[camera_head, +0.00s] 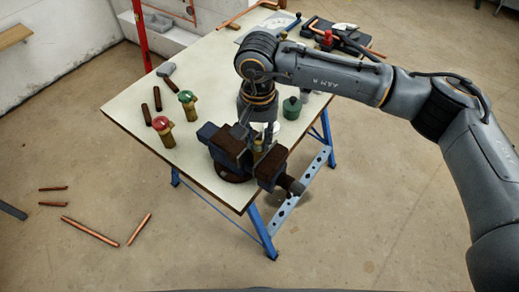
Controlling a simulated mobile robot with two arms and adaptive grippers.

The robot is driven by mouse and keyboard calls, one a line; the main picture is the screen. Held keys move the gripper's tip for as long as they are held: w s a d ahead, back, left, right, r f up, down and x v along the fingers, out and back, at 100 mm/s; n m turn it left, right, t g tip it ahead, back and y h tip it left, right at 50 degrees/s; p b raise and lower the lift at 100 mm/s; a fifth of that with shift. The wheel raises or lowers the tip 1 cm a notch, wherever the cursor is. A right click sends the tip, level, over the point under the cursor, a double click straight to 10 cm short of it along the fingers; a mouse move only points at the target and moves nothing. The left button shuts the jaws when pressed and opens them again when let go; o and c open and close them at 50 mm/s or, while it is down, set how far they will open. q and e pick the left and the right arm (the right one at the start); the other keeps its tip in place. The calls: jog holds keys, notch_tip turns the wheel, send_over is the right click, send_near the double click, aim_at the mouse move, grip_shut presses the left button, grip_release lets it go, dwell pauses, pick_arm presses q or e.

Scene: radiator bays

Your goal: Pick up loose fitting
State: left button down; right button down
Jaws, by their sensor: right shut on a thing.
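My right arm reaches in from the right over the workbench (210,85). Its gripper (262,138) points down above the jaws of a dark blue and rust-brown vise (228,143) at the bench's front corner. The gripper is shut on a small brass-coloured fitting (258,146), mostly hidden by the fingers and the vise. I cannot tell whether the fitting touches the vise jaws. My left gripper is not in view.
On the bench stand a red-capped valve (163,131), a green-capped valve (188,105), short brown pipes (157,99) and a green container (292,108). Tools lie at the back right. Copper pipes (90,230) lie on the floor at left.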

jog(key=shift+r, duration=0.15)
jog(key=shift+r, duration=1.4)
jog(key=shift+r+p, duration=0.5)
jog(key=shift+r, duration=1.75)
